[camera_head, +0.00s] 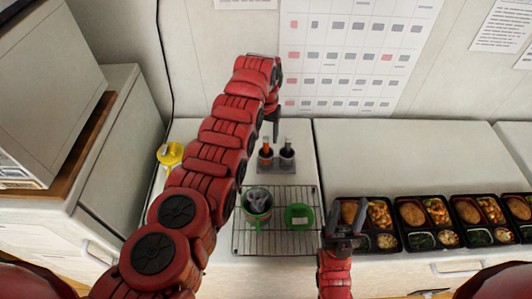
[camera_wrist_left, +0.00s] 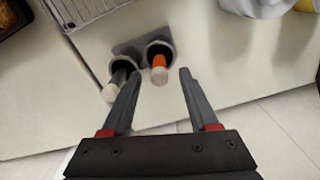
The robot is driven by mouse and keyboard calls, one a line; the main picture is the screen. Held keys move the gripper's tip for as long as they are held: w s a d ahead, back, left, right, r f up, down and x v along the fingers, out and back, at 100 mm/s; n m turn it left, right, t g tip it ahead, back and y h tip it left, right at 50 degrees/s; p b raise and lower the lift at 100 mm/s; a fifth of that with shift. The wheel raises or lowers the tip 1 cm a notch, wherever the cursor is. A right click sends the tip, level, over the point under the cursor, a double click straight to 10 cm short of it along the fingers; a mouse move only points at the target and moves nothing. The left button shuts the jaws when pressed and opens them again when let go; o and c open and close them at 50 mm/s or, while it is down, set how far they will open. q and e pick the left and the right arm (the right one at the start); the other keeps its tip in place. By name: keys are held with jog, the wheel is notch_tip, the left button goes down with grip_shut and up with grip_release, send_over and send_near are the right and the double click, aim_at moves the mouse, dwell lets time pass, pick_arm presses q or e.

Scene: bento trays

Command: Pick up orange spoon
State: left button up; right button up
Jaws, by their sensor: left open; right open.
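The orange spoon (camera_head: 266,149) stands upright in the left cup of a small grey two-cup holder (camera_head: 276,168). In the left wrist view, the orange spoon (camera_wrist_left: 159,68) lies in line with the gap between my fingers, its end pointing toward them. My left gripper (camera_head: 273,128) is open and empty above and behind the holder; its open fingers also show in the left wrist view (camera_wrist_left: 157,88). A grey spoon (camera_head: 287,148) stands in the right cup, close to one finger in the left wrist view. My right gripper (camera_head: 345,222) is open near the bento trays.
A wire rack (camera_head: 239,246) in front of the holder carries a green-rimmed cup (camera_head: 258,203) and a green round item (camera_head: 299,216). Bento trays (camera_head: 367,245) line the right counter. A yellow container (camera_head: 170,154) stands left, beyond my arm. The counter behind the holder is clear.

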aim_at(266, 145)
pick_arm(q)
notch_tip(266, 145, down, 5)
jog(key=b, duration=0.4)
jog(key=shift+f, duration=0.15)
jog(key=shift+r, duration=0.2)
jog(key=shift+c, duration=0.7)
grip_shut()
